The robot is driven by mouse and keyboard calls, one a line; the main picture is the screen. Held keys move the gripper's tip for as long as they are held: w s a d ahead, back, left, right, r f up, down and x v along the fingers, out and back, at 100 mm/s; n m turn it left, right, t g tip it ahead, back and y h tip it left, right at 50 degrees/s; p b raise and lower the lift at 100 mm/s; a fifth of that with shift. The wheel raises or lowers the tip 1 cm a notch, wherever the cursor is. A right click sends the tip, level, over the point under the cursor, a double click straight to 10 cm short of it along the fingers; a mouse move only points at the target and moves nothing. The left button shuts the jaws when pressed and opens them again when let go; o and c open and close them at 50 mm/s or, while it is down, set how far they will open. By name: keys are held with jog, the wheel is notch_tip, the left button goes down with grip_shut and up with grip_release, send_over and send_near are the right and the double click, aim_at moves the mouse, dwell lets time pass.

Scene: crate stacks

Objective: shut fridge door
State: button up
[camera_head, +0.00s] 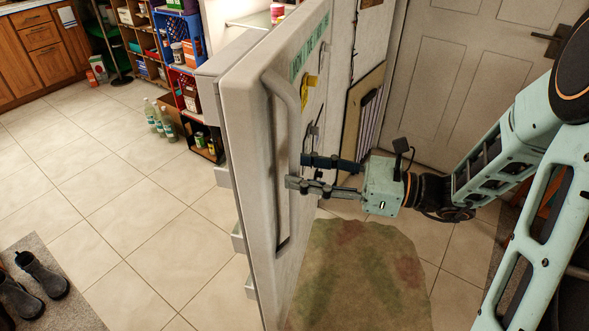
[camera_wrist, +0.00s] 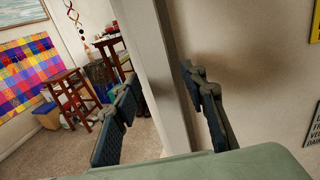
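The fridge door (camera_head: 250,130) stands open in the head view, its off-white outer face turned right and its inner bins showing past its left edge. A long vertical handle (camera_head: 283,200) runs down the outer face. My gripper (camera_head: 296,172) is open, its fingers pointing left at the handle side of the door. In the wrist view the gripper (camera_wrist: 158,80) has its fingers spread, with a pale upright edge (camera_wrist: 170,100) of the door between them in the picture. I cannot tell whether either finger touches the door or handle.
A closed room door (camera_head: 465,70) stands at the back right. A stained rug (camera_head: 362,275) lies on the floor right of the fridge door. Tiled floor on the left is mostly clear, with bottles (camera_head: 160,120) by the shelves and boots (camera_head: 40,275) at lower left.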

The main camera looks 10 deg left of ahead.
jog(key=shift+a, duration=1.05)
grip_shut()
